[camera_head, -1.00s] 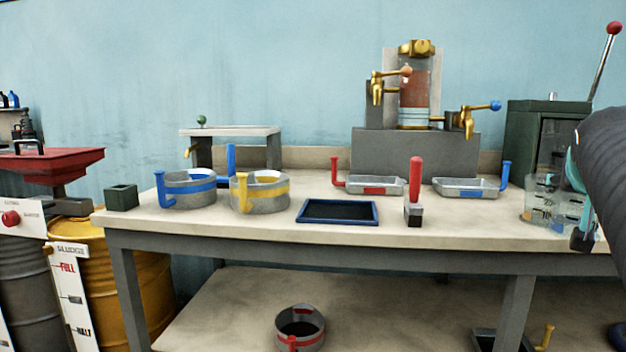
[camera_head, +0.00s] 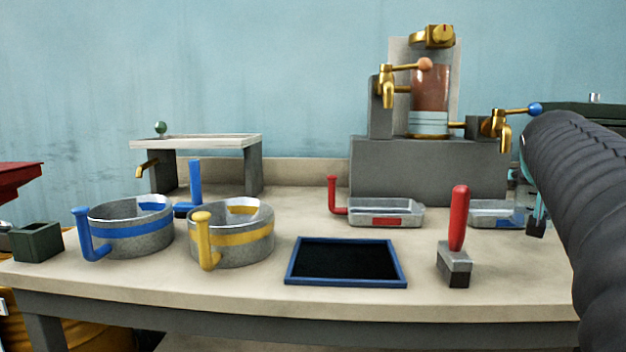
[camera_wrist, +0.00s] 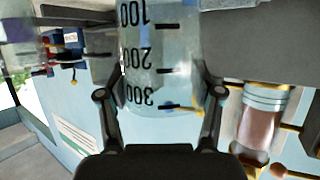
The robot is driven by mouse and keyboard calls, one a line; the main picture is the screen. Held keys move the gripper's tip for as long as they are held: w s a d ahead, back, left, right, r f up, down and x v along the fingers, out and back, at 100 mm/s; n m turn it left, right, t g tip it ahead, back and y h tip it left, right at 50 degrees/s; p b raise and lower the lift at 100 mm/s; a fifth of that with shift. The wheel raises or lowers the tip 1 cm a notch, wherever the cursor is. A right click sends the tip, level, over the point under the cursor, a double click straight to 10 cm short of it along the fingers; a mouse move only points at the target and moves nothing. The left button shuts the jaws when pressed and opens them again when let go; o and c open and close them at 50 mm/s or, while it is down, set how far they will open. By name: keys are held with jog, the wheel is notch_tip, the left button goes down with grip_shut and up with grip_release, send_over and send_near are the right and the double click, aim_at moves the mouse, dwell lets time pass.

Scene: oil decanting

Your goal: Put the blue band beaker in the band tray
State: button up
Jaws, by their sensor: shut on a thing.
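My gripper (camera_wrist: 160,95) is shut around a clear graduated beaker (camera_wrist: 150,55), one finger on each side, in the wrist view. Its marks 100, 200 and 300 appear upside down. A small blue patch shows near the 300 mark; I cannot see a full band. In the head view my arm mostly hides the gripper and beaker at the right. A shallow metal tray with a blue band (camera_head: 490,214) lies beside the arm, partly covered by it. A similar tray with a red band (camera_head: 385,213) lies left of it. A blue-rimmed black tray (camera_head: 345,282) lies at the bench front.
A blue-banded pot (camera_head: 130,246) and a yellow-banded pot (camera_head: 250,253) stand on the left of the bench. A red-handled tool (camera_head: 458,220) stands upright at the front right. The tap stand (camera_head: 428,170) is behind the metal trays. Bare bench surrounds the black tray.

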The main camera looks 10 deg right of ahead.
jog(key=shift+w+d+f+p, duration=0.15)
jog(key=shift+w+d+f, duration=0.4)
jog(key=shift+w, duration=1.55)
jog(key=shift+w+d+f+p, duration=0.1)
jog(key=shift+w+d+f, duration=0.4)
jog(key=shift+w, duration=1.65)
jog(key=shift+w+d+f+p, duration=0.15)
jog(key=shift+w+d+f, duration=0.4)
jog(key=shift+w, duration=1.55)
jog(key=shift+a+f, duration=0.15)
jog(key=shift+f, duration=0.1)
jog(key=o, duration=1.2)
jog(key=shift+r, duration=0.15)
jog(key=b+v, duration=0.1)
jog(key=v, duration=1.1)
